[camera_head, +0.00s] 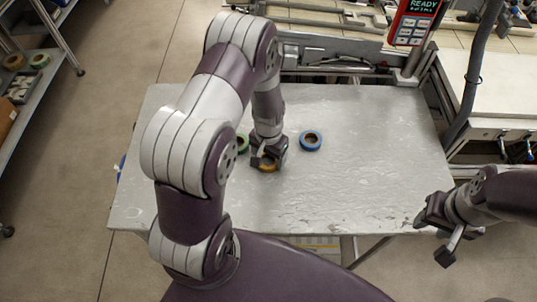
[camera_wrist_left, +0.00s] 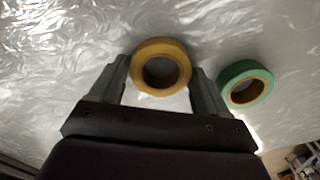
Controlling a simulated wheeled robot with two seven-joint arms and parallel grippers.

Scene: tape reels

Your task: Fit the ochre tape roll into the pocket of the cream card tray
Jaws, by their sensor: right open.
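The ochre tape roll (camera_wrist_left: 160,47) sits between the two fingers of my left gripper (camera_wrist_left: 160,67) in the left wrist view. The fingers lie close on both sides of it; I cannot tell if they press on it. In the head view only part of the ochre roll (camera_head: 267,168) shows below my left gripper (camera_head: 267,160), low over or on the grey table. My right gripper (camera_head: 434,238) is open and empty by the table's front right corner. I cannot make out the cream card tray; my left arm hides part of the table's left side.
A green tape roll (camera_wrist_left: 232,74) lies just beside the left gripper, partly hidden in the head view (camera_head: 243,144). A blue tape roll (camera_head: 303,144) lies to the right of the gripper. The right half of the table (camera_head: 380,150) is clear.

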